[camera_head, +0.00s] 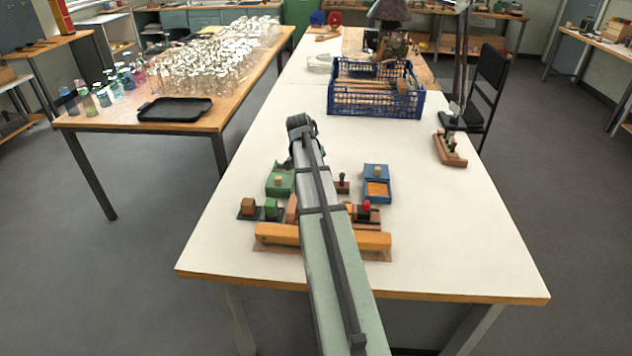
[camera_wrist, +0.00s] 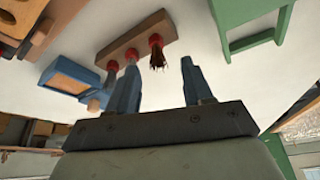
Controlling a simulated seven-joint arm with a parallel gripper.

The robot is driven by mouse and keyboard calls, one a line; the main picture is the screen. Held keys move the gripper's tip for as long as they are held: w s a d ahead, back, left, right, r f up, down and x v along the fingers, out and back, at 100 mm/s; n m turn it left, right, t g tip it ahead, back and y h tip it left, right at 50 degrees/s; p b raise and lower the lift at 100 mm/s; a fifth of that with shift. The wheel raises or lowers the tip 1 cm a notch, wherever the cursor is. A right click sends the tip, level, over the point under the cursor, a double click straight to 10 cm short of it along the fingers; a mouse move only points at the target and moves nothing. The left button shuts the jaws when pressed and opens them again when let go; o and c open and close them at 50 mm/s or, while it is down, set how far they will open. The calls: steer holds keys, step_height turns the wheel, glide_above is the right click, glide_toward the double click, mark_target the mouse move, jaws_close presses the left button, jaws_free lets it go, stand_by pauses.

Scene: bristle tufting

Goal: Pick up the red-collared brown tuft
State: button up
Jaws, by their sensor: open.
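In the wrist view a small brown wooden rack (camera_wrist: 122,41) holds a row of red-collared pieces. The red-collared brown tuft (camera_wrist: 157,55) is at one end of it, with dark brown bristles splayed out. Two other red collars (camera_wrist: 112,66) sit to its left, partly overlapped by my left finger. My gripper (camera_wrist: 162,66) is open, one blue-grey finger on each side of the brown tuft in the picture, with no visible contact. I cannot tell the remaining depth. In the head view the rack (camera_head: 342,186) shows beside my arm, which hides my fingers.
A blue box (camera_head: 376,183) and a green box (camera_head: 279,180) flank the rack. Small blocks and an orange bar (camera_head: 277,234) lie nearer. A blue crate (camera_head: 345,101) and another wooden rack (camera_head: 449,152) stand farther off.

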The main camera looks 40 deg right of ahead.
steer(key=x, duration=0.4)
steer(key=shift+s+d, duration=0.1)
steer(key=shift+d, duration=0.05)
jaws_close()
stand_by(0.5)
